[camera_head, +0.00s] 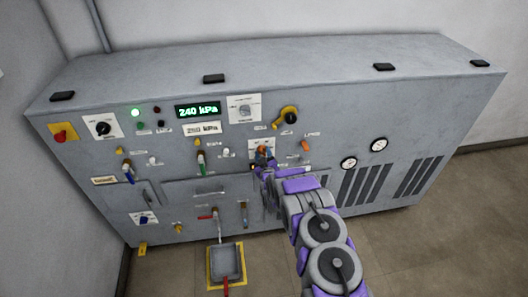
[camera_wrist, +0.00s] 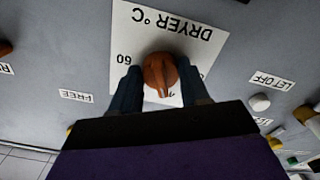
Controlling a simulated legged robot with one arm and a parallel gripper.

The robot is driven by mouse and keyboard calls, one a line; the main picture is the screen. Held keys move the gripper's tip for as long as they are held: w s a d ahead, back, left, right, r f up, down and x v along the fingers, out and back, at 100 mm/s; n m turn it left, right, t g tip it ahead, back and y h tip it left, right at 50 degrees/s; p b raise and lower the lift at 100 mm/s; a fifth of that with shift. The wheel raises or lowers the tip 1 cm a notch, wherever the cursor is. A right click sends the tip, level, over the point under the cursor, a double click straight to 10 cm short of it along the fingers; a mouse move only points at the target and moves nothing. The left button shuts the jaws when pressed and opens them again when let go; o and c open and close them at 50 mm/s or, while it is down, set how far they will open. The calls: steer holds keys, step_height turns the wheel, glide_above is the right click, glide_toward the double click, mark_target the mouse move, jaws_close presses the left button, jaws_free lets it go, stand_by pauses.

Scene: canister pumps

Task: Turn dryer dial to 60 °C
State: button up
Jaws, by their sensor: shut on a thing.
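The dryer dial (camera_wrist: 159,70) is an orange-brown knob on a white plate (camera_wrist: 199,20) marked "DRYER °C", upside down in the wrist view. The "60" mark is left of the knob there. The knob's ridge points down in that view, toward another mark mostly hidden by my gripper, and not at the 60. My gripper (camera_wrist: 161,84) is shut on the dial, one finger on each side of it. In the head view the dial (camera_head: 262,150) shows small and orange, with my gripper (camera_head: 264,163) in front of it, low on the panel's middle.
The grey panel carries many other controls. A yellow rotary handle (camera_head: 287,116) is above right of the dial, and an orange knob (camera_head: 305,146) is to the right. A green-handled valve (camera_head: 201,165) is to the left. A grey pedal (camera_head: 227,262) stands on the floor in front.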

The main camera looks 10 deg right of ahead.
steer(key=m+p, duration=0.1)
steer(key=m, duration=0.1)
steer(key=m+p, duration=0.1)
steer(key=m, duration=0.1)
steer(key=m+p, duration=0.2)
steer(key=m, duration=0.1)
steer(key=shift+a+r, duration=0.15)
steer(key=shift+r, duration=0.1)
steer(key=m+p, duration=0.3)
steer(key=m, duration=0.1)
steer(key=shift+m, duration=0.4)
steer(key=m+p, duration=0.2)
steer(key=m, duration=0.1)
steer(key=shift+m, duration=0.3)
steer(key=m, duration=0.3)
steer(key=shift+m+p, duration=0.35)
steer(key=shift+m, duration=0.05)
steer(key=shift+d+f+m+b, duration=0.1)
steer(key=shift+m+b, duration=0.15)
steer(key=shift+m, duration=0.7)
steer(key=shift+d+f+m+b, duration=0.1)
steer(key=shift+m+b, duration=0.1)
steer(key=shift+m, duration=0.75)
